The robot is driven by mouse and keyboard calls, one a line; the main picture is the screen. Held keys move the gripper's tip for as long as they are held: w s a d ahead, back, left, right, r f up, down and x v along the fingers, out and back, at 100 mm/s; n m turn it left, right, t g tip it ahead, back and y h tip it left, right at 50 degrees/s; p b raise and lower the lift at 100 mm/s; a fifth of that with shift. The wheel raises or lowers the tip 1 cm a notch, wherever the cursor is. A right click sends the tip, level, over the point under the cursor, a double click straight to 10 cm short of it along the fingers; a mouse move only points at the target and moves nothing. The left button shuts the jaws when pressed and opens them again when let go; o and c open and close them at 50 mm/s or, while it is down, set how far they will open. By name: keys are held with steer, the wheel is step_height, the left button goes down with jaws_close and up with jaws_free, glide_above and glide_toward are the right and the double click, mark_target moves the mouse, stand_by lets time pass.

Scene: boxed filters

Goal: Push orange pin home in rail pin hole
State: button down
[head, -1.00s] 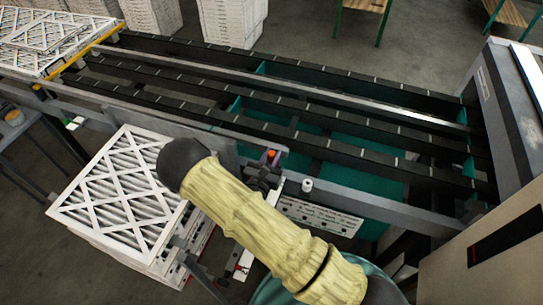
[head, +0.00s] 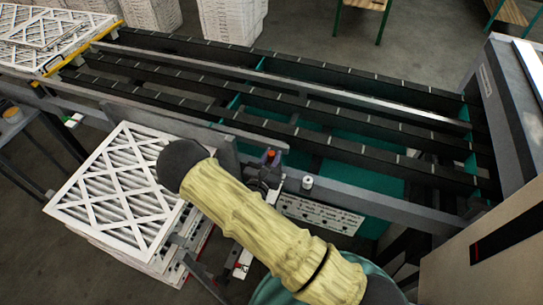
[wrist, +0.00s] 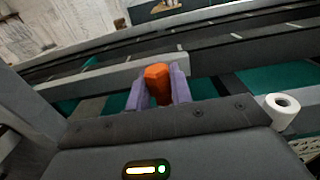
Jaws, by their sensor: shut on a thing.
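The orange pin (wrist: 157,78) is held between the two pale purple fingers of my gripper (wrist: 158,92) in the wrist view. In the head view, a small bit of the orange pin (head: 271,153) shows at the fingers, beside the grey rail (head: 385,205) along the conveyor's near side. My gripper is shut on the pin. The pin hole is not visible, and I cannot tell whether the pin's lower end is in it. My yellow-sleeved arm covers part of the area in the head view.
A white hollow cylinder (head: 307,183) stands on the rail right of the gripper. A stack of boxed filters (head: 122,195) stands left of my arm. More filters (head: 50,38) lie at the conveyor's far left end. A large grey machine (head: 515,110) stands at right.

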steer(key=shift+f+b, duration=0.6)
steer(key=shift+f, duration=0.3)
steer(key=c, duration=1.2)
jaws_free()
steer(key=shift+o, duration=0.2)
steer(key=shift+s, duration=0.1)
steer(key=b+v, duration=0.5)
steer(key=v, duration=1.1)
steer(key=shift+a, duration=0.1)
steer(key=shift+s+a+r, duration=0.15)
steer(key=shift+s, duration=0.45)
